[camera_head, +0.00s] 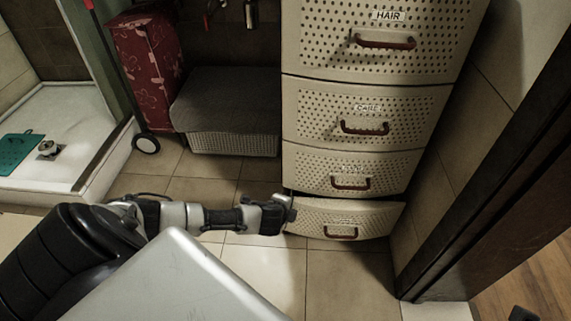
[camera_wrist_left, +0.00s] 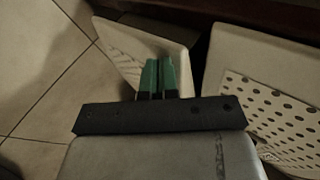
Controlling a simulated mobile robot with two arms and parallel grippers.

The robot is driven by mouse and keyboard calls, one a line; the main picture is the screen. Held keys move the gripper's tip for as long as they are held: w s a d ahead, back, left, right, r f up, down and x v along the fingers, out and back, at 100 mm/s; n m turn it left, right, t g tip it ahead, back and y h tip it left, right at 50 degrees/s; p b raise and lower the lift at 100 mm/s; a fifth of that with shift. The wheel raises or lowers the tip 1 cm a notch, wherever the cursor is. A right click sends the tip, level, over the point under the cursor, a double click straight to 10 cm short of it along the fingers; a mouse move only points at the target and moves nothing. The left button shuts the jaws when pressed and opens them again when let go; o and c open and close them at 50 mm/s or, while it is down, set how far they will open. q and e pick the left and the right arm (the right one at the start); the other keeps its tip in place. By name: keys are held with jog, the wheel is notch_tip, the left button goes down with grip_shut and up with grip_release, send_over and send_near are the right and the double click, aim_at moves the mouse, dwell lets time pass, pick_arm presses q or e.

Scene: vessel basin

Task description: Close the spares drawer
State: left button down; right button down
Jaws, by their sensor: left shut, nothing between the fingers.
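A cream chest of drawers (camera_head: 375,120) stands at the back. Its lowest drawer (camera_head: 385,219) sticks out of line with those above, with a dark gap along its top left; its label is too small to read, so I cannot tell for sure that it is the spares drawer. It has a brown handle (camera_head: 340,233). My left gripper (camera_head: 290,208) is at this drawer's left end. In the left wrist view its green fingers (camera_wrist_left: 158,76) are together and empty, over a cream panel (camera_wrist_left: 125,50); contact is unclear. My right gripper is not in view.
Upper drawers, two labelled HAIR (camera_head: 388,15) and CARE (camera_head: 368,107), look shut. A grey-topped bench (camera_head: 225,95) and red patterned wheeled bag (camera_head: 147,70) stand left of the chest. A dark door frame (camera_head: 480,170) is at right. Tiled floor (camera_head: 275,270) before the chest is clear.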

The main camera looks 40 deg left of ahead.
pick_arm(q)
jog(key=w+a, duration=0.1)
jog(key=w, duration=0.1)
jog(key=w+a, duration=0.1)
jog(key=shift+w+a+r, duration=0.2)
jog(key=shift+w+a, duration=0.2)
